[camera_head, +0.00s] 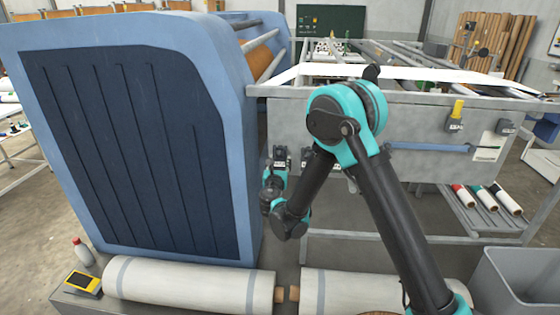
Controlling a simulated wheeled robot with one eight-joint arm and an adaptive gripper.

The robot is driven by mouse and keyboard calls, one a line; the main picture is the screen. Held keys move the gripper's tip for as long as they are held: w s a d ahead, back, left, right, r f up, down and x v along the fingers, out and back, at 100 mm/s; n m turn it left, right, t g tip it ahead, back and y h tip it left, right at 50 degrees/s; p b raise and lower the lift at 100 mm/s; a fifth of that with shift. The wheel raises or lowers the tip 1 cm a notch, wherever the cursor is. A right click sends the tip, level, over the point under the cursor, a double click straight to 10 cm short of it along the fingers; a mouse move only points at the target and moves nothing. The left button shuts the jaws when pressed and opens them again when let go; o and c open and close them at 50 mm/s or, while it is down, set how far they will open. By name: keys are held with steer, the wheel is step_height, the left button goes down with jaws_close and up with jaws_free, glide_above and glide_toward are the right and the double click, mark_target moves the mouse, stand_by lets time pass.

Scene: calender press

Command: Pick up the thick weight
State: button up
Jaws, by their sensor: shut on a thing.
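My arm bends down from its teal elbow in the camera_head view, and its wrist folds back up beside the blue machine. My gripper (278,169) is small and partly hidden at the left front corner of the grey metal frame. It is shut on a dark block (280,153) with a pale marking, which looks like a weight. The fingers' exact contact with it is too small to make out. Another dark block with a yellow top (456,121) hangs on the front of the frame at the right. A similar dark block (505,127) hangs beside it.
A large blue machine (235,130) stands close on the left of my gripper. The metal frame (400,125) with white sheet on top stands behind my arm. White rolls (190,286) lie in front. A grey bin (520,280) stands at the right.

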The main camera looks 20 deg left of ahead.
jaws_close()
steer(key=shift+r, duration=0.1)
